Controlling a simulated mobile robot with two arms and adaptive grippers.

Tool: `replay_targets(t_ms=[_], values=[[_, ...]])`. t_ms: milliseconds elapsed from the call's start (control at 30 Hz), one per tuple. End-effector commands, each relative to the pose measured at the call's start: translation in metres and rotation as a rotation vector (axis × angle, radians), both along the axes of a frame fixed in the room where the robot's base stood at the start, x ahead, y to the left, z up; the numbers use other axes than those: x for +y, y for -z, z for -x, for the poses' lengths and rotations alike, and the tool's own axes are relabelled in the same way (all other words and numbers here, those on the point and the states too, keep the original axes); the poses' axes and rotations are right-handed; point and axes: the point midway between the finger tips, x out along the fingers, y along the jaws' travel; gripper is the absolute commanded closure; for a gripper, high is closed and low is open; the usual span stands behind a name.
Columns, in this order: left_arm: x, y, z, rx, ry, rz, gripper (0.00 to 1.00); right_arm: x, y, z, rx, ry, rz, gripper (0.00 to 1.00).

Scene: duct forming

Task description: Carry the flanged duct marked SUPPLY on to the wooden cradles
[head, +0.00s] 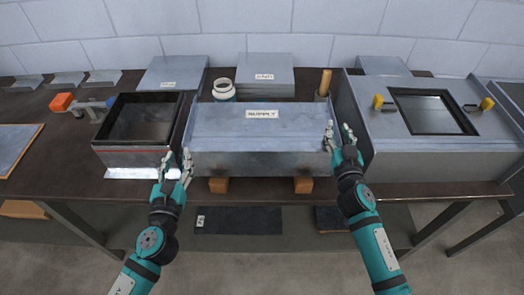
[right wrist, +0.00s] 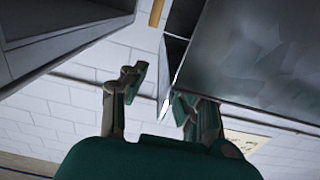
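The flanged grey duct with the SUPPLY label (head: 262,140) sits in the middle of the table in the head view. The ends of two wooden cradles (head: 218,185) (head: 303,185) show directly below its front edge. The duct looks level; its contact with the cradles is hidden. My left gripper (head: 178,160) is at the duct's left end, fingers apart. My right gripper (head: 339,130) is at its right end, fingers apart. In the right wrist view the fingers of the right gripper (right wrist: 155,90) stand open near the edge of the duct (right wrist: 245,55), with a visible gap between them.
An open-topped dark box (head: 140,120) stands close on the left. A large grey duct piece with a square opening (head: 385,125) stands close on the right. An orange-headed tool (head: 62,102) lies far left.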

Motion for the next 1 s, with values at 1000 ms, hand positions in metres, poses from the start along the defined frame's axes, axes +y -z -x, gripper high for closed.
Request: replay_targets(t_ms=[1000], values=[[0.000, 0.000, -0.001, 0.000, 0.000, 0.000, 0.71, -0.001, 0.000, 0.100, 0.000, 0.001, 0.000, 0.71]])
